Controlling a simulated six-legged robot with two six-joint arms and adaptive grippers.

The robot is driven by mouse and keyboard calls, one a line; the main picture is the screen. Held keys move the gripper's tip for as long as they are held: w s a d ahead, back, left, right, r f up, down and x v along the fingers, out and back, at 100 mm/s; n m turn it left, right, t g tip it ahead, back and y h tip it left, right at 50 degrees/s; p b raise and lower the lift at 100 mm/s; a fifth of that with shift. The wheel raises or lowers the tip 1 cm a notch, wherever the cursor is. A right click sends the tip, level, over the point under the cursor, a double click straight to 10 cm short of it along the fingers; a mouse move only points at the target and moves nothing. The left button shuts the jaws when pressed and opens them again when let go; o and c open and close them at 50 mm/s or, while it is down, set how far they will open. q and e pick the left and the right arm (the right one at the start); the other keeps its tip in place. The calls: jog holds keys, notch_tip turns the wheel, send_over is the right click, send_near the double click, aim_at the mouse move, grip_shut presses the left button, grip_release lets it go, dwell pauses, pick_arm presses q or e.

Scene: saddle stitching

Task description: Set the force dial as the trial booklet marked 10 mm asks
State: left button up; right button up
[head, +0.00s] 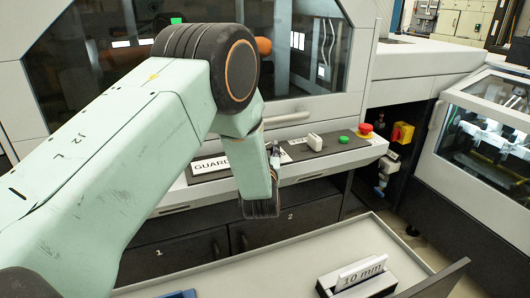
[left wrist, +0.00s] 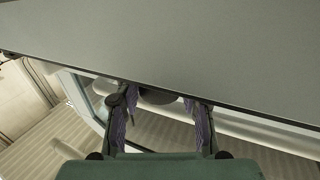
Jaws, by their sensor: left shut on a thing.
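The trial booklet marked 10 mm (head: 362,271) stands upright in a dark holder (head: 328,285) at the bottom right of the head view. It shows only its top edge and label. My left arm reaches across the head view to the machine's control ledge. My left gripper (head: 274,160) is at the ledge, mostly hidden behind my own wrist. In the left wrist view its two fingers (left wrist: 160,122) stand on either side of a dark round knob (left wrist: 157,96) by the edge of a grey panel. No dial scale is readable. My right gripper is not in view.
The ledge carries a GUARD label (head: 211,164), a white switch block (head: 314,142), a green button (head: 343,139) and a red button (head: 365,129). A grey tray (head: 300,245) is in front. A windowed machine (head: 490,130) stands right.

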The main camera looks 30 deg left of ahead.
pick_arm(q)
jog(key=n+g+y+b, duration=0.1)
jog(key=n+g+y, duration=0.2)
jog(key=n+y, duration=0.1)
jog(key=shift+d+y, duration=0.15)
jog(key=shift+y, duration=0.35)
jog(key=shift+n+g+y+b, duration=1.15)
jog(key=shift+n+g+y, duration=0.5)
jog(key=shift+g, duration=0.85)
jog(key=o, duration=1.2)
jog(key=v, duration=0.7)
jog(key=shift+d, duration=0.1)
